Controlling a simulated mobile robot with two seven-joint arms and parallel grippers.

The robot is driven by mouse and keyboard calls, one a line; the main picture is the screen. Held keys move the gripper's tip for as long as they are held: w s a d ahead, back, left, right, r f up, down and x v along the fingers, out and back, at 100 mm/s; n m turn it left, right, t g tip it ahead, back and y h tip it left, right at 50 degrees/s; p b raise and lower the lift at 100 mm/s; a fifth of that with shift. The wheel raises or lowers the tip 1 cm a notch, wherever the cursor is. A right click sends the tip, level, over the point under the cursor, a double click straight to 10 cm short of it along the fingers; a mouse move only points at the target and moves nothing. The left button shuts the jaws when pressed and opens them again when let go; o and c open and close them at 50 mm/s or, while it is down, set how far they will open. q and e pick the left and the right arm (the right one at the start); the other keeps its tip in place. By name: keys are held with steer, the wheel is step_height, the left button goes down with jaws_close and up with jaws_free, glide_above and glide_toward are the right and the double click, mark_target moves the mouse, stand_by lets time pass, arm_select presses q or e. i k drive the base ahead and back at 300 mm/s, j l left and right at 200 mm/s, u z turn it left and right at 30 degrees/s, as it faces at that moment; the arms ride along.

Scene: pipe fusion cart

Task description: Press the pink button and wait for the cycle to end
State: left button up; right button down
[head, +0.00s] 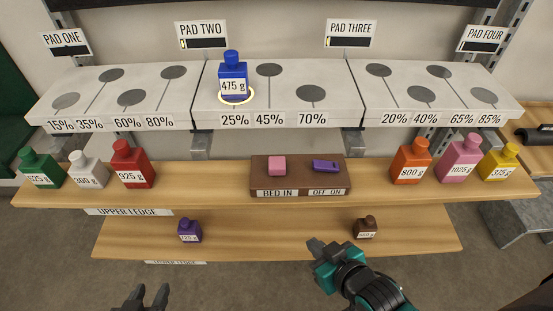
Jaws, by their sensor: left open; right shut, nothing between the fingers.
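The pink button (277,166) is a raised square block on the left half of a brown control box (300,182), above a "BED IN" label. A purple switch (326,164) sits beside it above an "OFF ON" label. The box stands on the upper wooden ledge (215,180). My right gripper (316,244) is shut and empty, in front of the lower ledge, below and to the right of the button and apart from it. My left gripper (147,296) is open and empty at the bottom edge, left of centre.
A blue 475 g bottle (233,80) stands on the 25% spot, ringed by light. Several bottles, including red (132,165) and orange (411,161), flank the box. A purple bottle (189,230) and a brown one (367,227) stand on the lower ledge (280,232).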

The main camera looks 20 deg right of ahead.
mark_target(278, 165)
steer(key=i+j+z, duration=0.15)
steer(key=j+z, duration=0.2)
steer(key=j, duration=0.45)
steer(key=j+z, duration=0.35)
steer(key=j, duration=0.5)
